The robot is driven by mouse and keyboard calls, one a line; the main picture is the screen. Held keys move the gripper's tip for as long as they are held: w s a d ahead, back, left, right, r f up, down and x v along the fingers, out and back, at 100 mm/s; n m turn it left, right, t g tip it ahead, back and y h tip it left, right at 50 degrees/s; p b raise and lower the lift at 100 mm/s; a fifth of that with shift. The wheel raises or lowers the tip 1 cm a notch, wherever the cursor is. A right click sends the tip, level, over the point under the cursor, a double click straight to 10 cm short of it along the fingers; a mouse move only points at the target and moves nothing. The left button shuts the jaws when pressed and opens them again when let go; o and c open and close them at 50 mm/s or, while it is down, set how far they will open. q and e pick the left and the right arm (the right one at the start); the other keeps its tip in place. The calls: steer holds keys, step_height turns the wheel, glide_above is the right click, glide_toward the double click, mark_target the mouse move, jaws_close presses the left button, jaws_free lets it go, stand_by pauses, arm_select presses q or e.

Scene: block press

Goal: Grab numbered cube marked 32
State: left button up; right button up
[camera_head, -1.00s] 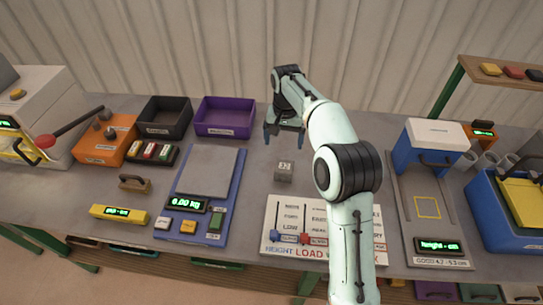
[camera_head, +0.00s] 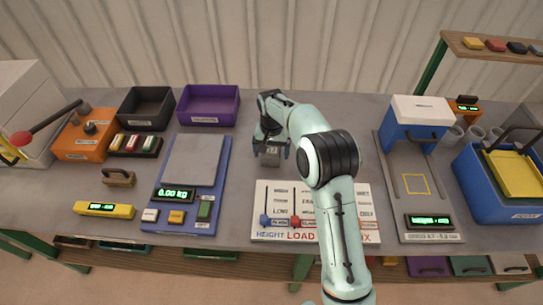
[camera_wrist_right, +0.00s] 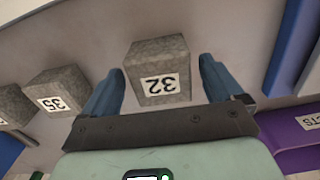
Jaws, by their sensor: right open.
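The grey cube marked 32 (camera_head: 270,159) sits on the bench in the middle of the head view. It also shows in the right wrist view (camera_wrist_right: 150,62), its label upside down. My right gripper (camera_head: 271,152) is open, with one blue finger on each side of the cube. In the wrist view the open fingers (camera_wrist_right: 160,82) flank the cube, with a visible gap on each side. The cube is not gripped. My left gripper is not in view.
In the wrist view a cube marked 35 (camera_wrist_right: 55,92) and part of another cube (camera_wrist_right: 12,103) stand beside it. A purple bin (camera_head: 209,105), a blue scale (camera_head: 187,211) and a lever board (camera_head: 283,198) surround the bench's middle. A blue press (camera_head: 414,135) stands right.

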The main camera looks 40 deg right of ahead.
steer(key=shift+w+f, duration=0.1)
steer(key=shift+f, duration=0.1)
steer(key=c, duration=1.4)
steer(key=shift+r, duration=0.1)
